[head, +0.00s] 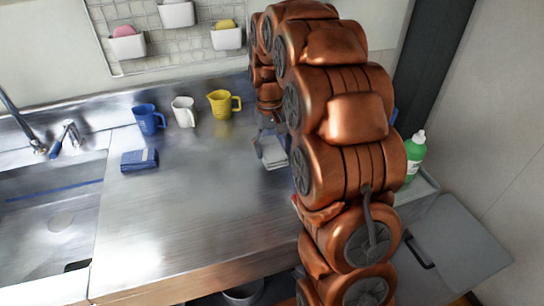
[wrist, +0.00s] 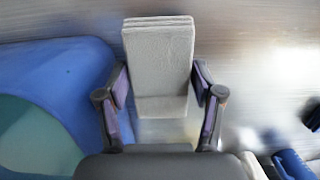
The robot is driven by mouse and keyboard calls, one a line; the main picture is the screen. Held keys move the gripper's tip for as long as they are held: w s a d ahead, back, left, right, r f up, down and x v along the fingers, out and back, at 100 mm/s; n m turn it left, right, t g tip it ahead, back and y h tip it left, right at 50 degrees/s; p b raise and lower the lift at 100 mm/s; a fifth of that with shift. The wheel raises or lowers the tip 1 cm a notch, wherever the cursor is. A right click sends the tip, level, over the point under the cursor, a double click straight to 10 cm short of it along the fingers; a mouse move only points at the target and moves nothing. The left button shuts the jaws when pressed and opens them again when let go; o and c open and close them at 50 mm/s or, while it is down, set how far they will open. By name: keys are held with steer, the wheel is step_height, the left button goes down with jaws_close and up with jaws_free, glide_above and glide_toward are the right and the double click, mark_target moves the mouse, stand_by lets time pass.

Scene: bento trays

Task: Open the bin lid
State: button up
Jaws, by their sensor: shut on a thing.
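My gripper (wrist: 161,88) is shut on a light grey folded cloth-like block (wrist: 158,60), with one finger pressed on each side of it. In the head view the grey block (head: 273,155) hangs over the counter's back right part, partly hidden by my copper arm. A flat grey panel (head: 458,245), which looks like the bin lid, is at the lower right, with a dark handle bar beside it. It is well apart from my gripper. Whether it is open or shut I cannot tell.
Blue (head: 148,119), white (head: 184,111) and yellow (head: 222,104) mugs stand at the counter's back. A folded blue cloth (head: 139,160) lies in front of them. A sink (head: 50,215) is at left, a green bottle (head: 415,155) at right. The front counter is clear.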

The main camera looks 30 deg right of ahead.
mark_target(270, 145)
steer(key=shift+f+p, duration=0.3)
steer(key=shift+f, duration=1.7)
steer(key=shift+f, duration=0.1)
steer(key=o, duration=0.9)
steer(key=r, duration=0.4)
steer(key=w+r+b, duration=0.1)
steer(key=r, duration=0.3)
steer(key=r+b, duration=0.1)
steer(key=r, duration=0.3)
steer(key=shift+w+d+r, duration=0.1)
steer(key=shift+w+d, duration=0.05)
